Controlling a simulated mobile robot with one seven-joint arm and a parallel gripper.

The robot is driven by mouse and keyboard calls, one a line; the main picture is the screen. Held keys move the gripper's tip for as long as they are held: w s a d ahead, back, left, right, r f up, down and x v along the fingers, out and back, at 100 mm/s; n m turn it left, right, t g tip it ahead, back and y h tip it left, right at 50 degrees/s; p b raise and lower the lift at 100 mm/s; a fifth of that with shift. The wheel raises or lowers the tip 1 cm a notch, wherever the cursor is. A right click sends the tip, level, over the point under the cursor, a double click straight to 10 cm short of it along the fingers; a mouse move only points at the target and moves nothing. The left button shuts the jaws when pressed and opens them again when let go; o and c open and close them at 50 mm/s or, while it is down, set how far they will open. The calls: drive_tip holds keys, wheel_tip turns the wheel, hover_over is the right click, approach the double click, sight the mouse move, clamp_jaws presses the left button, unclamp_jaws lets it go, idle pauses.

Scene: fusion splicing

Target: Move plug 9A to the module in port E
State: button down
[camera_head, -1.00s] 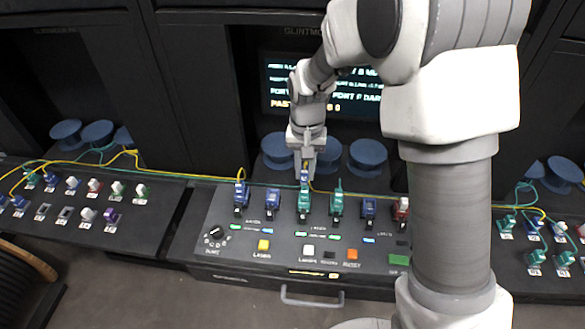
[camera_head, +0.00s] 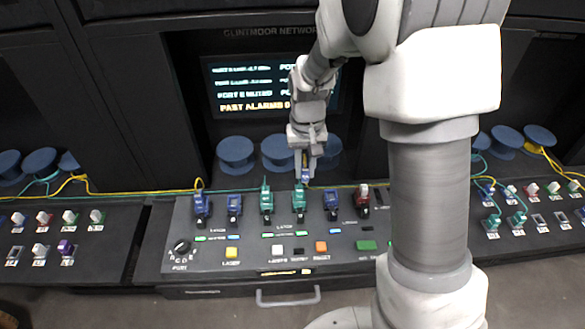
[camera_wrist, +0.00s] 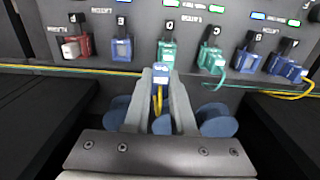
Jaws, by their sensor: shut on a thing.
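My gripper (camera_head: 306,168) is shut on a small blue plug (camera_wrist: 160,71) with a yellow cable at its rear. Its fingers hold it behind the console, in line with the green port D module (camera_wrist: 166,52); I cannot tell whether they touch. The plug shows dimly in the head view (camera_head: 305,177). The blue module in port E (camera_head: 331,204) stands one place to the right of D; in the wrist view it is left of D (camera_wrist: 121,49). The plug's number is unreadable.
The row also holds a red module (camera_head: 362,194), green module C (camera_head: 267,199) and two blue modules (camera_head: 201,206). Yellow and green cables run along the console's back edge. Blue spools (camera_head: 236,154) stand behind. The screen (camera_head: 255,88) reads "PORT E MUTED".

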drive_tip(key=d+f+b, duration=0.1)
drive_tip(key=d, duration=0.1)
drive_tip(key=d+f+b, duration=0.1)
drive_tip(key=d, duration=0.2)
drive_tip(key=d+f+b, duration=0.1)
drive_tip(key=d, duration=0.1)
drive_tip(key=shift+d+f, duration=0.15)
drive_tip(key=shift+f, duration=0.05)
drive_tip(key=shift+f+b, duration=1.1)
drive_tip(key=shift+f, duration=0.4)
drive_tip(key=shift+f+b, duration=0.5)
drive_tip(key=shift+f, duration=0.05)
idle(0.6)
drive_tip(key=c, duration=0.7)
unclamp_jaws()
